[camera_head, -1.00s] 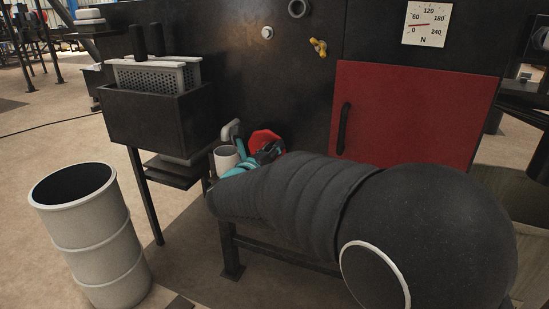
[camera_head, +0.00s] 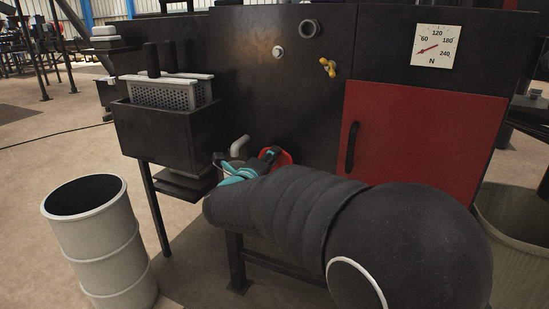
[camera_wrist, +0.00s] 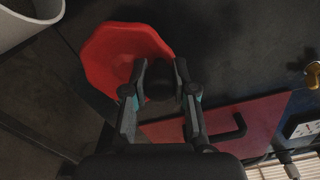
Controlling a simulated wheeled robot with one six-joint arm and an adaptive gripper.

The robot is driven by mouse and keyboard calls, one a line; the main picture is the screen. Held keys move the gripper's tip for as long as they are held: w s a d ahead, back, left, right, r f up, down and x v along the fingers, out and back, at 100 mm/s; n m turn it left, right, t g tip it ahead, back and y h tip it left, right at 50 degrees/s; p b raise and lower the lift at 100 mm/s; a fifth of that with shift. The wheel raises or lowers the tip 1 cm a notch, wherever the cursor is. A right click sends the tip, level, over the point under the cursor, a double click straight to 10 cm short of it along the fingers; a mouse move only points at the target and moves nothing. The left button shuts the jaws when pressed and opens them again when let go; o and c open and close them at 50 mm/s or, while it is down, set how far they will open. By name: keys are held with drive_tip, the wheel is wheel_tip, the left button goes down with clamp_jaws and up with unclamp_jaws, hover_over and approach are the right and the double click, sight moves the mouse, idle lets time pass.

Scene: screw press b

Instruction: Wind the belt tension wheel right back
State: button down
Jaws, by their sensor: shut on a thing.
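The red wheel (camera_head: 288,156) is on the dark machine front, mostly hidden in the head view behind my arm and gripper. In the wrist view the red wheel (camera_wrist: 112,55) fills the upper left, with a lobed rim. My gripper (camera_wrist: 162,80) is shut on a dark rounded knob (camera_wrist: 159,88) that looks like the wheel's handle, in front of its right side. In the head view my gripper (camera_head: 268,160) is at the wheel. The white gauge (camera_head: 436,46), marked N, has its red needle pointing lower left, close to the 0 end.
A red door (camera_head: 425,125) with a black handle (camera_head: 352,146) is right of the wheel. A yellow tap (camera_head: 328,67) is above. A grey bent pipe (camera_head: 240,144) and a pale cup-like container (camera_wrist: 28,18) are close on the left. A pale drum (camera_head: 95,240) stands on the floor.

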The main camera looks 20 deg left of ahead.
drive_tip(key=shift+a+n, duration=0.15)
drive_tip(key=shift+n, duration=0.35)
drive_tip(key=c, duration=0.9)
unclamp_jaws()
drive_tip(key=shift+s, duration=0.1)
drive_tip(key=s, duration=0.8)
drive_tip(key=s+a, duration=0.1)
drive_tip(key=s, duration=0.2)
drive_tip(key=shift+s, duration=0.4)
